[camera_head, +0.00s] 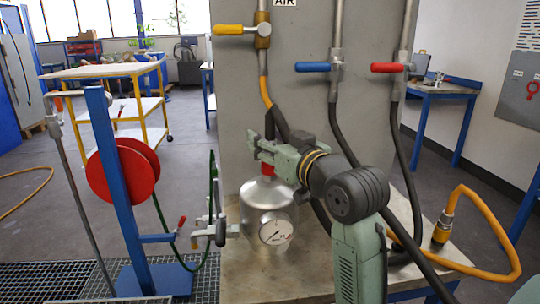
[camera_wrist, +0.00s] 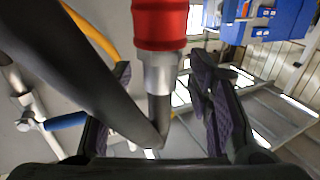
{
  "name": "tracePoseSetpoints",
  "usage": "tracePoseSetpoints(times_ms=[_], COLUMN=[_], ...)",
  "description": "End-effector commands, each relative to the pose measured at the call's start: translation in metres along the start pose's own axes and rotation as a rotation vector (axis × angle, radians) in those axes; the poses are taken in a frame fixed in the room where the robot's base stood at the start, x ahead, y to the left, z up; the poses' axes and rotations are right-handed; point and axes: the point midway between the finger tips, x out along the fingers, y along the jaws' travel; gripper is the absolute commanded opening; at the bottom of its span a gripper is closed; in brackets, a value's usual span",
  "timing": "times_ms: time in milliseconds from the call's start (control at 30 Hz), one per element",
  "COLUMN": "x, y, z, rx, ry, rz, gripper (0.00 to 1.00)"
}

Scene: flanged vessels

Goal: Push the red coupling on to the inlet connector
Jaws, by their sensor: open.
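The red coupling (camera_head: 267,169) is at the top of the silver vessel (camera_head: 262,203), with a dark hose rising above it. In the wrist view the red coupling (camera_wrist: 160,24) is large and cut off by the top edge, with a silver collar (camera_wrist: 160,72) and the bent dark hose joined to it. The inlet connector is not clearly seen; I cannot tell whether the coupling is seated on it. My gripper (camera_head: 260,151) is open just above the red part in the head view. In the wrist view its fingers (camera_wrist: 163,85) stand apart on either side of the collar and hose.
A round gauge (camera_head: 275,231) faces front on the vessel. A grey panel (camera_head: 305,100) behind carries a yellow valve (camera_head: 229,30), a blue valve (camera_head: 313,67) and a red valve (camera_head: 387,68). Dark hoses hang close to my arm. A blue post with a red reel (camera_head: 118,175) stands left.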

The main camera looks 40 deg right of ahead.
Motion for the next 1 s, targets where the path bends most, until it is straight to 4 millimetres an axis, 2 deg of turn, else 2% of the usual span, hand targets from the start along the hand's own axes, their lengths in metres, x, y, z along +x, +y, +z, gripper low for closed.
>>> tracePoseSetpoints(times_ms=[67,700,1000], x=[-0.0001,-0.0003,-0.0005], y=[-0.0001,-0.0001,-0.0002], z=[0.0001,-0.0001,-0.0007], rx=[0.0,0.0,0.0], ry=[0.0,0.0,0.001], rz=[0.0,-0.001,0.0], gripper=[0.43,0.0,0.0])
